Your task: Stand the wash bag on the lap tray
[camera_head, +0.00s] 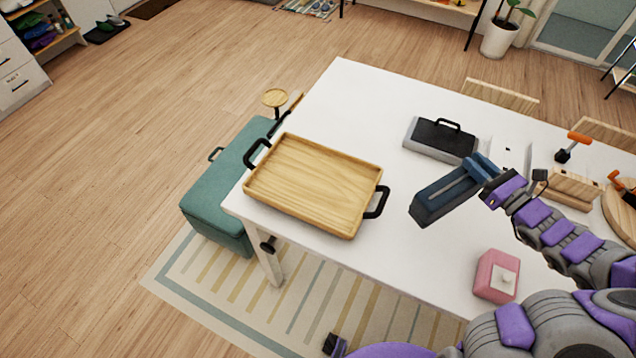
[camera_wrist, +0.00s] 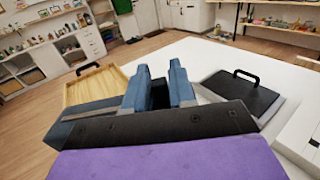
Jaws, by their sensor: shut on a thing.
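The wash bag (camera_head: 432,204) is a long dark blue block-shaped bag, held in the head view over the white table, right of the tray and apart from it. My gripper (camera_head: 468,178) is shut on its upper part. In the wrist view, the two blue fingers of my gripper (camera_wrist: 159,82) point forward and hide most of the bag. The lap tray (camera_head: 310,185) is light wood with a low rim and black handles, on the table's left end. It also shows in the wrist view (camera_wrist: 95,86), at the left. Its bare floor has nothing on it.
A grey case with a black top and handle (camera_head: 441,138) lies behind the bag. A pink tissue box (camera_head: 496,276) stands near my arm. A wooden holder (camera_head: 570,188) is at the right. A green bench (camera_head: 225,185) stands beyond the table's left edge.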

